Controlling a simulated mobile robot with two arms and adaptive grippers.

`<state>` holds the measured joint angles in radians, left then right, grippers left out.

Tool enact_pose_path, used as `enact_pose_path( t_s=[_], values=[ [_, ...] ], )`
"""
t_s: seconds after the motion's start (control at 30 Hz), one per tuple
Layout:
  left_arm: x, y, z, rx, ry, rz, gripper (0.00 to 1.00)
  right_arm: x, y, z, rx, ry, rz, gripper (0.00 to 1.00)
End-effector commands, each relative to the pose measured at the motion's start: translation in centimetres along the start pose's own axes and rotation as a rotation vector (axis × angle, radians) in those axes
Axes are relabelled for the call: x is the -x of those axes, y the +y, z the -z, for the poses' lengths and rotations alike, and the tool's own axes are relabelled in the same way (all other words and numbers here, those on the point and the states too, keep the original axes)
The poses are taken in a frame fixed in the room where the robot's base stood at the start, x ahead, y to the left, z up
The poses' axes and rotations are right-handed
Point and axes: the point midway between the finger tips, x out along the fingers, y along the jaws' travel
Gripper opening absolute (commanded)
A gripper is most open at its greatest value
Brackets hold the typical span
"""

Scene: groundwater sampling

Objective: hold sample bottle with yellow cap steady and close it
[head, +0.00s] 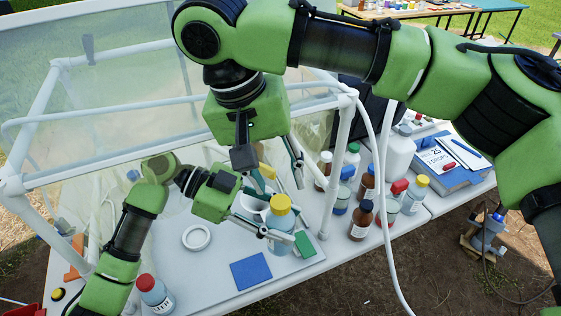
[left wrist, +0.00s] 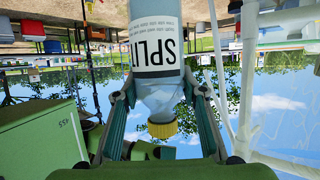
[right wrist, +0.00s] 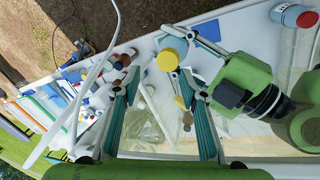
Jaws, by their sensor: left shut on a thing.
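The sample bottle with a yellow cap (head: 280,205) stands upright near the front of the white table. The cap sits on the bottle's mouth; how tight it is cannot be told. My left gripper (head: 268,228) is shut around the bottle from the left. In the left wrist view, which is upside down, the bottle (left wrist: 155,45) has a "SPLIT" label and its yellow cap (left wrist: 163,129) is at the bottom. My right gripper (head: 277,178) hangs above and behind the cap, open and empty. In the right wrist view the cap (right wrist: 167,60) lies just beyond the open fingertips (right wrist: 158,75).
A blue square mat (head: 251,271) and a white ring (head: 196,237) lie on the table. A red-capped bottle (head: 155,293) stands at front left. Brown bottles (head: 361,222) and others crowd the right. A white pipe frame (head: 340,150) rises behind, and a white hose (head: 384,230) hangs at right.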

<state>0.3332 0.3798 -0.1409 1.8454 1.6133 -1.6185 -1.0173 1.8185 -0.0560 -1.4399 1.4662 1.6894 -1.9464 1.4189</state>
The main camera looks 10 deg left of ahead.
Motion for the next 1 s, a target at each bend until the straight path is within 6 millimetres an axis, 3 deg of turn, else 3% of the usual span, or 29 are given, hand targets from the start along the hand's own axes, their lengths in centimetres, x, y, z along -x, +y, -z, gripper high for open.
enact_pose_path(
  t_s=[1.0],
  values=[
    [0.0, 0.0, 0.1, -0.001, 0.001, 0.0, 0.0, 1.4, 0.9, 0.3, 1.745, 0.113, 0.192, 0.39]
  ],
)
